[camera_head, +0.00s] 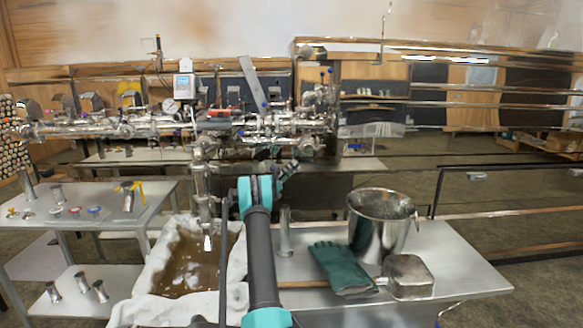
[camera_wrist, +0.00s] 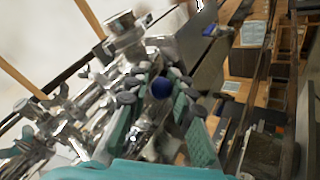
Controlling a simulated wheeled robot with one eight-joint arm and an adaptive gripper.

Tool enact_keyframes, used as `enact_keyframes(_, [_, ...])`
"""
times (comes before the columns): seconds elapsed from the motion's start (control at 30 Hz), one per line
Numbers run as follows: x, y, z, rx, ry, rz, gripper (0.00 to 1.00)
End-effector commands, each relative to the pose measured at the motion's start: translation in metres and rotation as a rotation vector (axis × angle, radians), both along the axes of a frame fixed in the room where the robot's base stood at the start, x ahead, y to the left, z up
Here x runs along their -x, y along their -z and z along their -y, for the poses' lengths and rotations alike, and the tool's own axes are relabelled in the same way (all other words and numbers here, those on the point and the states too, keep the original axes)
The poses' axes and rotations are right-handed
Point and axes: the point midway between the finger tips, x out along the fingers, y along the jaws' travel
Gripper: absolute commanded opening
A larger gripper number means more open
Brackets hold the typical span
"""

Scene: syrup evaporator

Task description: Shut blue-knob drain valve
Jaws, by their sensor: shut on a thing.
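In the wrist view a round dark-blue knob (camera_wrist: 162,89) sits between the two rows of grey finger pads of my gripper (camera_wrist: 160,84). The teal-backed fingers are closed in from both sides, and my gripper is shut on the knob. The knob's stem and valve body are mostly hidden by the fingers. In the head view my gripper (camera_head: 288,170) is at the steel pipework (camera_head: 270,130), and my arm hides the gripped knob there. Which way the valve is turned cannot be told.
Below stand a cloth-lined basin (camera_head: 188,262) of brown liquid and a steel table (camera_head: 450,268) with a steel bucket (camera_head: 378,235), a green glove (camera_head: 340,268) and a square steel pan (camera_head: 408,275). A side table (camera_head: 95,196) holds small fittings. Pipes crowd close around my gripper.

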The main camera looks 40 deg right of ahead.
Motion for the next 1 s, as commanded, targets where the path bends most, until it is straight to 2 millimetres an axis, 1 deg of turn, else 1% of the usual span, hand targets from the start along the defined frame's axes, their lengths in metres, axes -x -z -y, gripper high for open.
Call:
enact_keyframes(0.03, [-0.006, -0.001, 0.001, 0.018, -0.004, 0.022, 0.0])
enact_keyframes(0.1, [-0.009, 0.0, 0.003, 0.041, -0.004, 0.058, 0.0])
enact_keyframes(0.5, [-0.021, 0.0, 0.009, 0.119, -0.004, 0.186, 0.0])
enact_keyframes(1.0, [-0.024, -0.002, 0.01, 0.135, -0.008, 0.209, 0.0])
